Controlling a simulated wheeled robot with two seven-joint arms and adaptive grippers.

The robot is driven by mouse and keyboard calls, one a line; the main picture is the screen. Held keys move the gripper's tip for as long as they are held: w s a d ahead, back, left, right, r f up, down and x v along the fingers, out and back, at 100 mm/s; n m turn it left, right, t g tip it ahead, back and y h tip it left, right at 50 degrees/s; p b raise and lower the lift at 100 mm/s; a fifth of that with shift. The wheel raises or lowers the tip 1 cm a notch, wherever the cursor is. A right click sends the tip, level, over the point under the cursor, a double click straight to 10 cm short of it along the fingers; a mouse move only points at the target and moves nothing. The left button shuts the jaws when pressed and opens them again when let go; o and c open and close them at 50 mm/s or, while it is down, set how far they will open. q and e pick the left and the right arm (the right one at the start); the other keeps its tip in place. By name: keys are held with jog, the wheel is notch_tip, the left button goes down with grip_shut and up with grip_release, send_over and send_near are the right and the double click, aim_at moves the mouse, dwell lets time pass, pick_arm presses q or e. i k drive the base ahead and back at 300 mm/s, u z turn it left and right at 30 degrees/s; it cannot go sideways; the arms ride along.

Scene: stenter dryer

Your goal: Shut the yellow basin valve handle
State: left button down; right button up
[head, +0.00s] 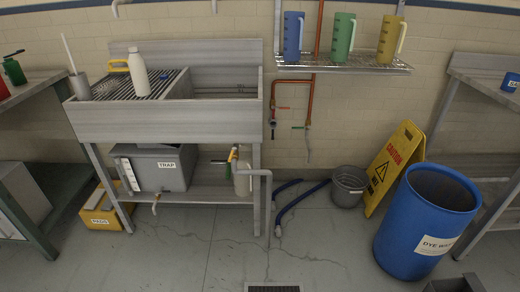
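A small yellow handle (233,153) shows under the right end of the grey basin (180,121), beside a pale pipe (243,180). It looks roughly upright and slightly tilted, but it is too small to tell its exact angle to the pipe. A dark green piece (219,162) sits just left of it. Neither of my grippers is in the head view, so nothing of mine is seen near the handle.
A grey trap box (160,170) stands on the shelf below the basin. Blue hoses (295,203), a grey bucket (348,186), a yellow caution sign (394,165) and a blue drum (425,222) stand to the right. The floor in front of the basin is mostly clear.

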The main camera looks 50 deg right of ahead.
aim_at(232, 154)
jog(key=z, duration=0.8)
jog(key=i, duration=0.85)
jog(key=z, duration=1.15)
jog(key=i, duration=0.2)
jog(key=z, duration=0.1)
